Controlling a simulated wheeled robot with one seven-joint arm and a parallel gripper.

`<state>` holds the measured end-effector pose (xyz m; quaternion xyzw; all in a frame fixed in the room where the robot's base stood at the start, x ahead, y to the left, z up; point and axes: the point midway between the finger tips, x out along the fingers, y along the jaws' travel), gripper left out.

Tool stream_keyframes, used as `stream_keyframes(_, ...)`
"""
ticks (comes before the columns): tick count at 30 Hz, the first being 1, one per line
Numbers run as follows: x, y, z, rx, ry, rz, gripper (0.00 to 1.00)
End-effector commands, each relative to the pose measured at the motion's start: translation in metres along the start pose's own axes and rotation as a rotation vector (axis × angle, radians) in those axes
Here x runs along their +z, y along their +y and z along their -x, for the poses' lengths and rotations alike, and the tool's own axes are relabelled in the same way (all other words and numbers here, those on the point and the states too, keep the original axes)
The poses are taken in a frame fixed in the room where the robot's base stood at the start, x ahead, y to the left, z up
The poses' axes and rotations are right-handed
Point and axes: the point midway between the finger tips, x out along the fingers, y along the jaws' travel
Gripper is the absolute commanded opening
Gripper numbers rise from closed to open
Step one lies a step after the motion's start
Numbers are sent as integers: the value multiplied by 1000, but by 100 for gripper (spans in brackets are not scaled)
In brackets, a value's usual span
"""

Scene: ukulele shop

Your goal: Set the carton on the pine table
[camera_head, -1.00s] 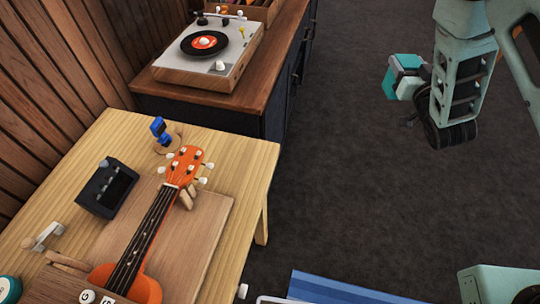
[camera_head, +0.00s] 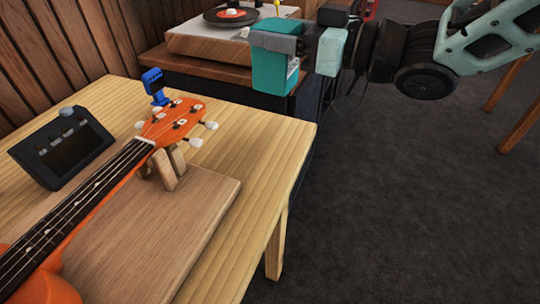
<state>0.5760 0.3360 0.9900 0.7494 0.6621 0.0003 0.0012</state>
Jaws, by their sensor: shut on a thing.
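The carton (camera_head: 274,68) is a small teal box with a grey upper part across it, at the top middle of the head view. My gripper (camera_head: 290,45) is shut on it and holds it up in the air, near the far right corner of the pine table. The pine table (camera_head: 265,150) fills the lower left, with pale striped wood and a bare strip along its right side. My gripper's fingers partly hide the carton's upper part. Whether the carton is over the table's edge or beyond it I cannot tell.
An orange ukulele (camera_head: 170,122) lies on a wooden board (camera_head: 190,205) with a neck rest. A blue clip (camera_head: 154,84) and a dark pedal-like box (camera_head: 62,148) stand nearby. A record player (camera_head: 205,45) sits on the cabinet behind. Dark floor lies right.

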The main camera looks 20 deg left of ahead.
Motion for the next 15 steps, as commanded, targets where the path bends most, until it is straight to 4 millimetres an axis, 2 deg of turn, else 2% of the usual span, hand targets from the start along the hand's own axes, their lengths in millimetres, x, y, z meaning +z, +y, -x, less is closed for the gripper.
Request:
stream_keyframes(5, 8, -16, -6, -46, 1, -2, 28)
stream_keyframes(12, 50, -17, -6, -49, -1, -4, 28)
stream_keyframes(15, 60, -17, -6, -48, -1, -4, 28)
